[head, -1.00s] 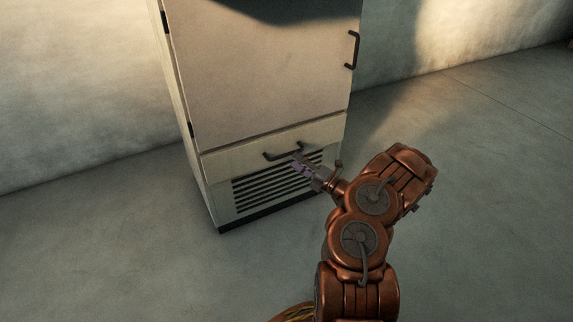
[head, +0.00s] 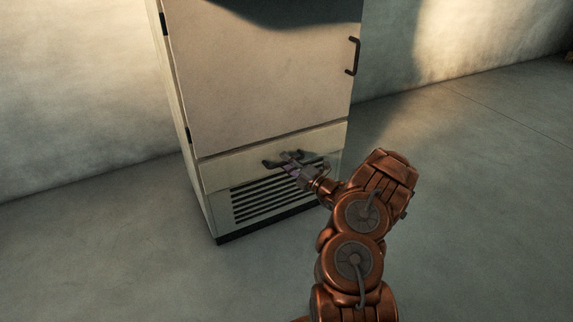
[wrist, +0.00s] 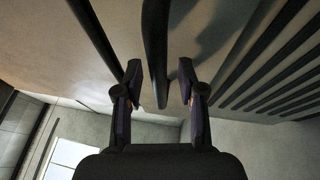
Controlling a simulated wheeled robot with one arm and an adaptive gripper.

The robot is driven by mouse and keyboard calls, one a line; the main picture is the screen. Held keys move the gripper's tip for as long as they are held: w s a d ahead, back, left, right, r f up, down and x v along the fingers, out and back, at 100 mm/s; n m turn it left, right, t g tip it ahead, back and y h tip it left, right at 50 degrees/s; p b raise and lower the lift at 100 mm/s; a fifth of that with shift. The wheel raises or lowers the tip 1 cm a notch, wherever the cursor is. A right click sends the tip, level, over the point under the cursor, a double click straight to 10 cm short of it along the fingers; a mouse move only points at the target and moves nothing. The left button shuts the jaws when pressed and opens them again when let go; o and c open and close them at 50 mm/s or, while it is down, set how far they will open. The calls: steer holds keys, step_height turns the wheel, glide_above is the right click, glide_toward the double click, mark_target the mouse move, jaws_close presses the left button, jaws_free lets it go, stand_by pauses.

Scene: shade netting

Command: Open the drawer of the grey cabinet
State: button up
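The grey cabinet (head: 262,75) stands against the wall in the head view, with a large door above a low drawer (head: 228,173). The drawer front looks flush with the cabinet. Its dark bar handle (head: 268,164) is partly hidden by my gripper (head: 288,160). In the wrist view the handle (wrist: 155,45) runs down between the two fingers of my gripper (wrist: 159,72). The fingers are apart, one on each side of the bar, with a visible gap to each.
A vent grille (head: 265,197) of dark slots lies just below the drawer handle. The upper door has its own handle (head: 353,56) at the right. The floor (head: 480,200) around the cabinet is clear.

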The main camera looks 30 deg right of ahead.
jaws_close()
stand_by(0.7)
